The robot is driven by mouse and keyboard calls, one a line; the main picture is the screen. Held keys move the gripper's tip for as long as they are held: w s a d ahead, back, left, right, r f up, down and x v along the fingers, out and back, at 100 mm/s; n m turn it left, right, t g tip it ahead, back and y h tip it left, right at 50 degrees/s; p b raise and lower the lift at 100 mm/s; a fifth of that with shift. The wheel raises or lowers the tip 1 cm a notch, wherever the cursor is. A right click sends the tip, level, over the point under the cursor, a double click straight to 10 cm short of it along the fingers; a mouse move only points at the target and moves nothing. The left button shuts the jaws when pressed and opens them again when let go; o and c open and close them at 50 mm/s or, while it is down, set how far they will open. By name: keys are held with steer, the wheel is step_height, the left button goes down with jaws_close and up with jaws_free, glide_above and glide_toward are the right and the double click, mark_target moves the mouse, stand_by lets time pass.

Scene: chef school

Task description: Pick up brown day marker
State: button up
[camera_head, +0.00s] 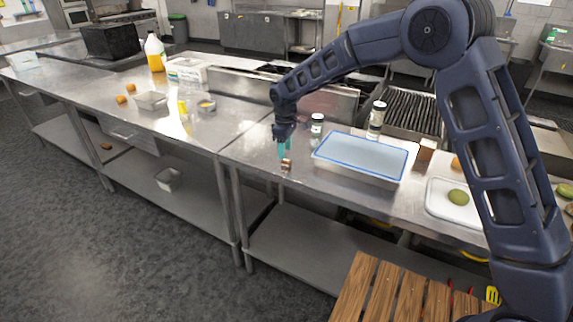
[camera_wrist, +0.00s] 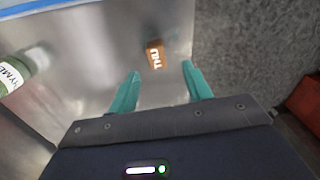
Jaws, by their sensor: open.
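The brown day marker (camera_wrist: 155,55) is a small brown block with white letters on its face. It lies on the steel counter near the front edge. In the wrist view it is ahead of my gripper (camera_wrist: 161,88), roughly centred between the two teal fingertips and a little beyond them. The fingers are spread apart with nothing between them. In the head view the marker (camera_head: 286,164) shows small, just below my gripper (camera_head: 285,154) at the counter's front.
A tray with a blue rim (camera_head: 362,157) lies to the right. In the wrist view the counter's edge runs close beside the marker, with grey floor (camera_wrist: 235,50) beyond.

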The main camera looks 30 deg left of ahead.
mark_target(287, 160)
steer(key=shift+w+d+f, duration=0.1)
steer(key=shift+w+f, duration=0.05)
steer(key=shift+f, duration=1.2)
steer(key=shift+w+d+f, duration=0.1)
steer(key=shift+f, duration=1.25)
steer(key=c, duration=1.1)
